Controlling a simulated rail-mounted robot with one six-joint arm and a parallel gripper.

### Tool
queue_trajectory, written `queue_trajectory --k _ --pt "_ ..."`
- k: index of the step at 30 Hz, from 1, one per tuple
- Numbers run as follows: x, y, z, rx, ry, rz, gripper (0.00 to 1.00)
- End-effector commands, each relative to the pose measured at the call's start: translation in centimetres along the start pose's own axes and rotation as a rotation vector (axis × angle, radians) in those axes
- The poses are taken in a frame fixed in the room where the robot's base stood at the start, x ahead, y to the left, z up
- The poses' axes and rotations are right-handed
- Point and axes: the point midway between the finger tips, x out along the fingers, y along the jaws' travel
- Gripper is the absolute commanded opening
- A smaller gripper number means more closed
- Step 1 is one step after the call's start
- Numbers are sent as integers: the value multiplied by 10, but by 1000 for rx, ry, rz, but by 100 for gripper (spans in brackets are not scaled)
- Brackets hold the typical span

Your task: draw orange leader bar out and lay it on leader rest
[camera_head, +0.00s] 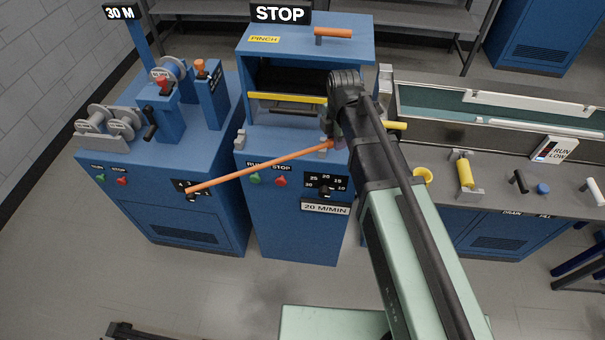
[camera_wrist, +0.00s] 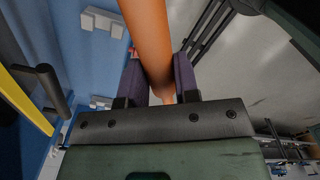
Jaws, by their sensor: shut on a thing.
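The orange leader bar (camera_head: 255,169) is a long thin rod. My gripper (camera_head: 333,143) is shut on it near its right end, over the front of the middle blue machine. The bar slants down to the left, its free end in front of the left blue machine. In the wrist view the bar (camera_wrist: 148,35) passes between the two dark fingers of my gripper (camera_wrist: 160,78). Small grey brackets (camera_head: 240,139) stand on the middle machine's front ledge; they also show in the wrist view (camera_wrist: 100,18). I cannot tell whether they are the leader rest.
The middle machine (camera_head: 300,215) has a STOP sign (camera_head: 281,14), a yellow bar (camera_head: 288,98) and a dial panel. The left machine (camera_head: 165,195) carries spools and levers. A trough (camera_head: 500,112) and bench with handles stand at the right. Open floor lies in front.

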Motion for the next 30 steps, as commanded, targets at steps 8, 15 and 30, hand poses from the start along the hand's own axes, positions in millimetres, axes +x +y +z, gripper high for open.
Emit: queue_trajectory --k 8,15,30 --pt "31 18 20 43 0 0 3" --pt "46 63 50 433 -2 -1 3" --pt "46 62 50 556 -2 -1 3"
